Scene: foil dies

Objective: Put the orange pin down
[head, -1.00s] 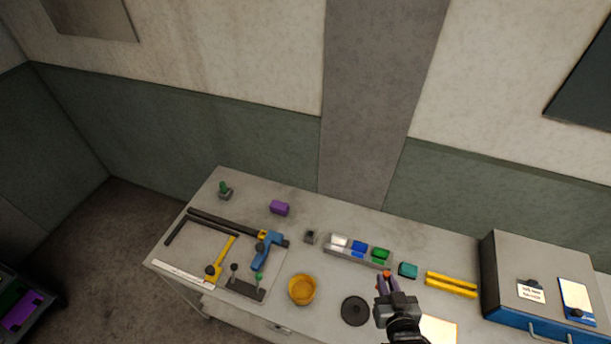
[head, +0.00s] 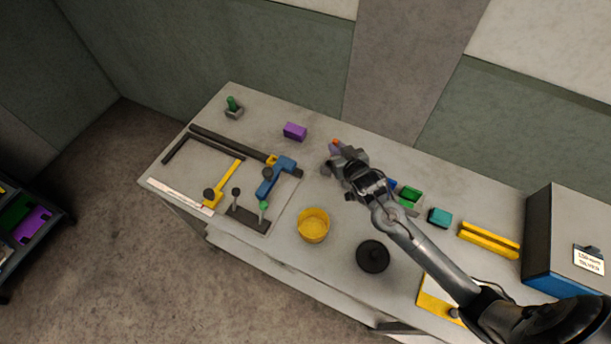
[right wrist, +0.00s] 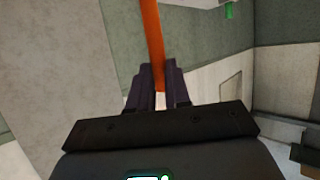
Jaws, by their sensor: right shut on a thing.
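The orange pin (right wrist: 152,45) is held between the two dark fingers of my right gripper (right wrist: 157,88) in the right wrist view and sticks out past the fingertips. In the head view my right gripper (head: 336,149) is over the back middle of the workbench, and only a small orange bit of the pin (head: 335,141) shows at its tips. The small grey block seen there earlier is largely or wholly hidden by the gripper. A green pin (head: 232,102) stands in a small grey holder (head: 233,113) at the back left. My left gripper is not in view.
A grey-blue cabinet (head: 565,240) stands at the right.

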